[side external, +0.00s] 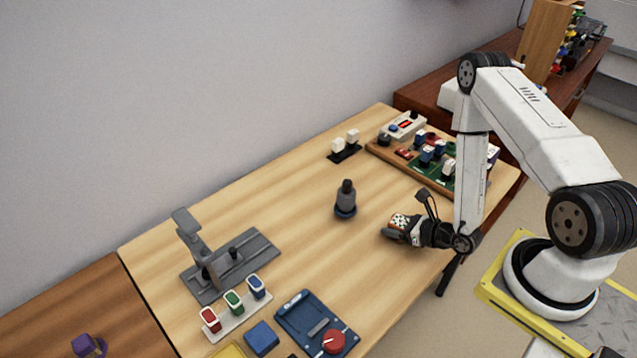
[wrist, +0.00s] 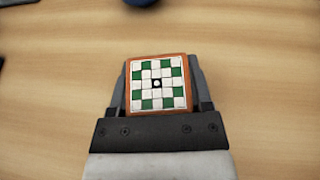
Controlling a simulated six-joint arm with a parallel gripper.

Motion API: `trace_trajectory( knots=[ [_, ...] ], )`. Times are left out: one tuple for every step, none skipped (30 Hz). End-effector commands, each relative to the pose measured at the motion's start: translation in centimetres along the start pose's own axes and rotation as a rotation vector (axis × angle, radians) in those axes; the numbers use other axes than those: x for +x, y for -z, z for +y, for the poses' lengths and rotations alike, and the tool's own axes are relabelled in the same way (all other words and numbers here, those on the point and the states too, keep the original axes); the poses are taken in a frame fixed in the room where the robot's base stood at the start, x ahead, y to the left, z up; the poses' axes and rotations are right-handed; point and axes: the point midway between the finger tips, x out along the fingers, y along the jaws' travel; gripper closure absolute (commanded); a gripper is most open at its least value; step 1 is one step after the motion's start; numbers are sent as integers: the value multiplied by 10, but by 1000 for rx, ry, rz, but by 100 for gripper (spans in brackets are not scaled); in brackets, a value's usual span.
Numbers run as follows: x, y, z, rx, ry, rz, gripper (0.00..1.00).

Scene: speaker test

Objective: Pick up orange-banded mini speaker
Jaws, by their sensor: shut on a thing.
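The orange-banded mini speaker (wrist: 158,84) is a small block with an orange edge and a green-and-white checked face with a black dot at its centre. It sits between the two grey fingers of my gripper (wrist: 160,88) in the wrist view. In the side view my gripper (side external: 396,231) is low over the right front part of the table, shut on the speaker (side external: 399,221). The fingers cover the speaker's sides. I cannot tell whether its underside touches the table.
A dark bottle-shaped object (side external: 346,200) stands left of my gripper on the wooden table (side external: 300,225). A board with coloured parts (side external: 380,150) is behind. A grey stand (side external: 215,283), a coloured-block rack (side external: 236,318) and a blue tray (side external: 292,308) are at the left front.

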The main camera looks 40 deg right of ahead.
Motion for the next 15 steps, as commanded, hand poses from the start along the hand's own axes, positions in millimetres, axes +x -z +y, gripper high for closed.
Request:
trace_trajectory(
  knots=[
    [0,-2,0,0,0,-1,99],
    [-1,-3,0,-1,0,-1,99],
    [-1,-4,0,-1,0,-1,99],
    [-2,-6,0,-1,0,-1,99],
    [-3,-7,0,0,0,-1,99],
    [-4,-10,0,0,0,-1,99],
    [-4,-12,0,0,0,-1,99],
    [-5,-14,-1,-1,1,-2,99],
    [-7,-17,0,-1,1,-2,99],
    [-8,-20,0,-1,0,-2,99],
    [-9,-23,0,-1,1,-2,99],
    [-10,-26,0,-1,1,-2,99],
    [-12,-29,0,-1,1,-2,99],
    [-13,-32,0,-2,1,-2,99],
    [-14,-37,0,-2,1,-2,99]
  ],
)
